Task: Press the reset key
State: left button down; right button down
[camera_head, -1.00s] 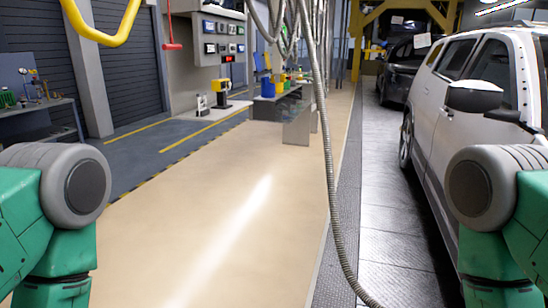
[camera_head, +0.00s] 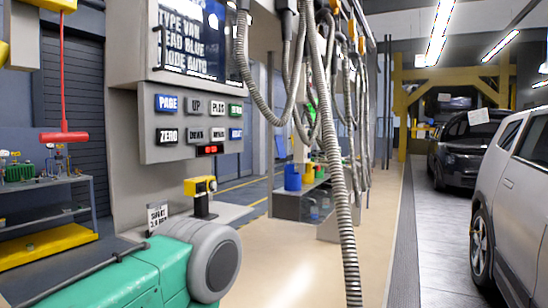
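The control panel (camera_head: 148,128) stands ahead on a grey pillar, with two rows of keys. A blue key (camera_head: 236,134) sits at the right end of the lower row; its small lettering looks like RESET. A green key (camera_head: 236,111) is above it. The other keys read PAGE (camera_head: 166,103), UP, PLUS, ZERO (camera_head: 167,135), DOWN and MINUS. The display (camera_head: 192,38) above shows TYPE VAN and further lines cut by the edge or hoses. My green left arm reaches in low at the left, below the panel. Neither gripper shows, and nothing of mine touches the panel.
Grey corrugated hoses (camera_head: 343,190) hang just right of the panel. A yellow-topped device (camera_head: 201,190) stands on a ledge below it. A shelf (camera_head: 45,210) is at left, and a red T-shaped pull (camera_head: 64,137) hangs there. Cars stand at right; pale floor is clear ahead.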

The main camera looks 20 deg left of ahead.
aim_at(235, 134)
jog(key=i+u, duration=0.15)
jog(key=i, duration=0.35)
jog(key=i+l+u, duration=0.15)
jog(key=i, duration=0.3)
jog(key=i+l+u, duration=0.15)
jog(key=i, duration=0.35)
jog(key=i+l+u, duration=0.15)
jog(key=i, duration=0.3)
jog(key=l, duration=0.1)
